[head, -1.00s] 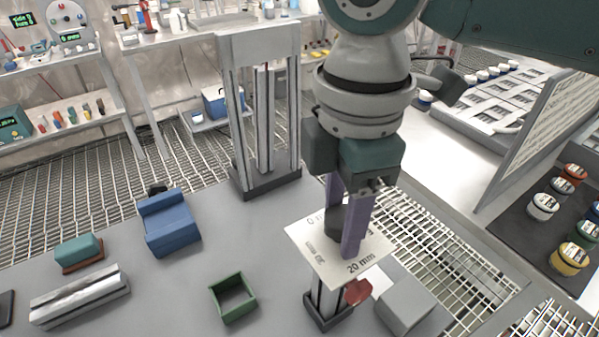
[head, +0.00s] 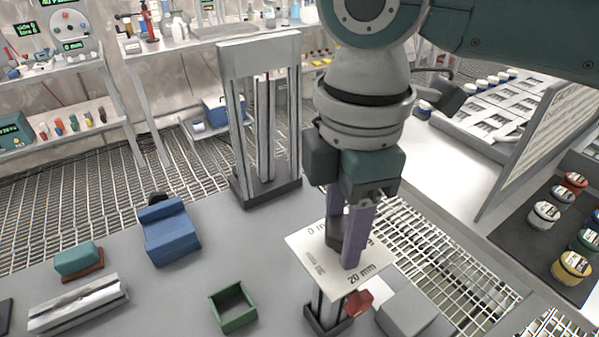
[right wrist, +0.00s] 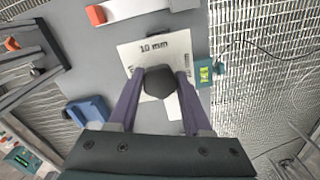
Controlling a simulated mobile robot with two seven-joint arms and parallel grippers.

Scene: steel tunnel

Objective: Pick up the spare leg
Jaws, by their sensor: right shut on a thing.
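My right gripper (head: 343,248) points down over the grey table with its purple fingers closed on a dark, many-sided piece (head: 336,233). In the right wrist view this dark piece (right wrist: 158,84) sits between the fingertips. A pale plate marked in mm (head: 310,262) lies below it. A silver upright leg (head: 329,309) in a dark foot, with a red knob (head: 358,302), shows under the plate. I cannot tell whether the dark piece is the top of this leg, nor which piece is the spare leg. My left gripper is not in view.
A grey block (head: 406,311) stands right of the upright leg. A green open frame (head: 232,318), a blue block (head: 171,236) and a silver grooved bar (head: 75,306) lie to the left. A tall silver-legged frame (head: 260,58) stands behind. Open table lies between them.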

